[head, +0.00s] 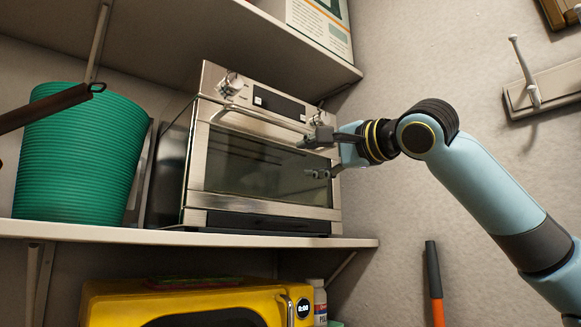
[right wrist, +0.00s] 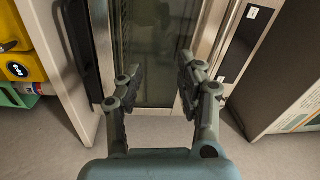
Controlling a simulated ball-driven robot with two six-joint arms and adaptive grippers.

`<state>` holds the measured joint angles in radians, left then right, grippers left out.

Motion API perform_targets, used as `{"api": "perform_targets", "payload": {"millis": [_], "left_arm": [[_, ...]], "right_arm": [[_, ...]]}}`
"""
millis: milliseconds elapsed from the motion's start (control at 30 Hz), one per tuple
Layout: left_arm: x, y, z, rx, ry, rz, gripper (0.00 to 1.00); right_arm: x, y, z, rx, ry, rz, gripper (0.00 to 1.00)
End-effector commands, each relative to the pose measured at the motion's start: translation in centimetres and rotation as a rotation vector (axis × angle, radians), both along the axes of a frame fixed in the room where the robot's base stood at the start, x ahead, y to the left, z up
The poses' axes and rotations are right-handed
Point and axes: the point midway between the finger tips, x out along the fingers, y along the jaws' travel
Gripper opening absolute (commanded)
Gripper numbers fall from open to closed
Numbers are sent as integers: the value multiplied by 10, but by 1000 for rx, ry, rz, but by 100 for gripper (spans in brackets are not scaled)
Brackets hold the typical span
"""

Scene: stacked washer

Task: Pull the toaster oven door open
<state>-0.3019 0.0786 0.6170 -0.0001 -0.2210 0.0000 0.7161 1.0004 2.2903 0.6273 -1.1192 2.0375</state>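The toaster oven (head: 262,160) stands on a white shelf, steel-framed with a dark glass door (head: 262,166). The door looks shut, with a bar handle (head: 262,117) along its top edge. My right gripper (head: 310,159) is open and empty in front of the right part of the door, its fingers apart and below the handle's right end. In the right wrist view the oven appears turned on its side; the open fingers (right wrist: 157,75) point at the glass, with the handle side to the right. My left gripper is not in view.
A green ribbed bin (head: 80,150) stands left of the oven on the shelf (head: 190,238). A box (head: 318,28) sits on the shelf above. A yellow microwave (head: 190,305) is below. A wall hook (head: 530,80) is at the right.

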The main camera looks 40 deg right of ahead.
Motion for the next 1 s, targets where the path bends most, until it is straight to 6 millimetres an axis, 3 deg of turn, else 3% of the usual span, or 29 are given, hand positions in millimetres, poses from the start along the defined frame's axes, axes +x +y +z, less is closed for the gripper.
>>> {"api": "perform_targets", "payload": {"millis": [33, 100, 200, 367, 800, 1000], "left_arm": [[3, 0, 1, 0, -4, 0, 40], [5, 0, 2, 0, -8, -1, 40], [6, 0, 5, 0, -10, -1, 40], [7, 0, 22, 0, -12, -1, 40], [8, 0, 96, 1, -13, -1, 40], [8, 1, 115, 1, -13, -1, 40]], "right_arm": [[-11, -3, 28, 52, -43, 7, 37], [-21, -5, 52, 116, -79, 21, 37], [-27, -6, 68, 164, -100, 34, 37], [-17, -5, 76, 178, -102, 39, 37], [43, 0, 89, 178, -101, 38, 37], [66, 1, 91, 176, -102, 36, 37]]}}
